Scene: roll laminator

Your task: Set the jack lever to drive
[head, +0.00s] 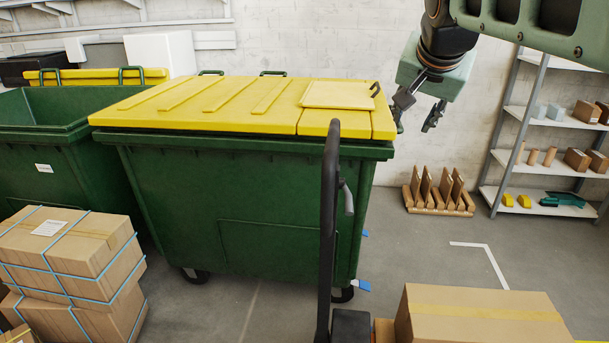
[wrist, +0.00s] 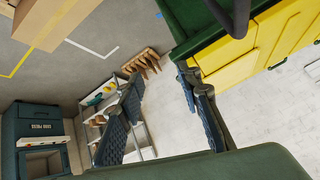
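A black upright handle (head: 328,230) of a jack stands in front of the green bin in the head view. A small grey lever (head: 348,198) sits on its right side near the top; its exact setting is hard to tell. My gripper (head: 418,112) is up and to the right of the handle, apart from it, with its fingers spread and nothing between them. In the wrist view my gripper (wrist: 160,88) is also open and empty. Part of a dark curved bar, apparently the handle (wrist: 238,18), shows at the top right there; the lever cannot be made out.
A green bin (head: 240,200) with a yellow lid (head: 200,98) stands behind the handle. Cardboard boxes (head: 480,315) are at the front right, and strapped boxes (head: 65,245) at the left. A shelf rack (head: 545,125) stands at the right. Floor between is clear.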

